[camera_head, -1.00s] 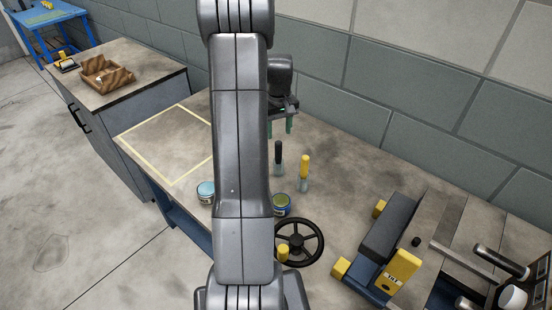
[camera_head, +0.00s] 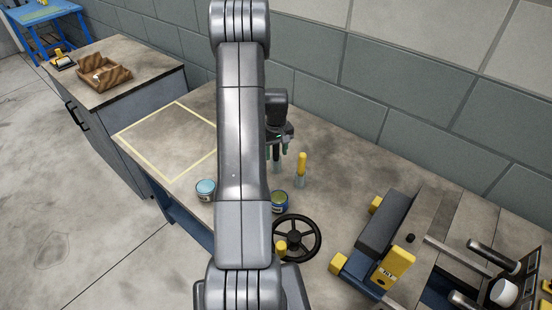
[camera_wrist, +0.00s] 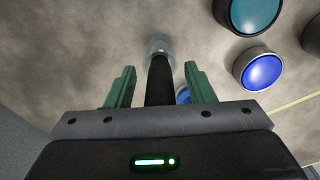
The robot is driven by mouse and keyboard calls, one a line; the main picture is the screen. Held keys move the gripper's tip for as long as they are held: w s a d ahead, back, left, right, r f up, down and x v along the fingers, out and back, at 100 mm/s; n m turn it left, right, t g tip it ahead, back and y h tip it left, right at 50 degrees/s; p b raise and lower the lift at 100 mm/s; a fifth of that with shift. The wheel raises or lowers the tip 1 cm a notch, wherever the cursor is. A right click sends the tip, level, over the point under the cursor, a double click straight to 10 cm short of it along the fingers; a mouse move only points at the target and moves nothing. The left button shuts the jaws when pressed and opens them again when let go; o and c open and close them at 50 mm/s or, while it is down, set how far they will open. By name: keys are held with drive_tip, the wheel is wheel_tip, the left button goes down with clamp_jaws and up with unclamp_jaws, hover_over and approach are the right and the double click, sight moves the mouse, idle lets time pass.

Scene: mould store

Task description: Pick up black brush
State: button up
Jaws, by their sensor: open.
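The black brush (camera_wrist: 159,88) stands upright on the bench, with a black upper part and a pale grey lower end. In the wrist view it lies between the two green fingers of my gripper (camera_wrist: 160,70), with a gap on either side. My gripper is open and not closed on it. In the head view my gripper (camera_head: 276,157) is lowered over the brush, so the brush is mostly hidden there.
A yellow-topped brush (camera_head: 302,164) stands close to the right of my gripper. Nearby are a light-blue-lidded tin (camera_head: 205,187), a green-lidded tin (camera_head: 280,203) and a black handwheel (camera_head: 317,240). A taped rectangle (camera_head: 150,117) on the bench is empty. A block wall (camera_head: 420,100) stands behind.

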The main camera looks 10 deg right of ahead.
drive_tip(key=shift+c, duration=0.2)
clamp_jaws()
drive_tip(key=shift+r, duration=0.1)
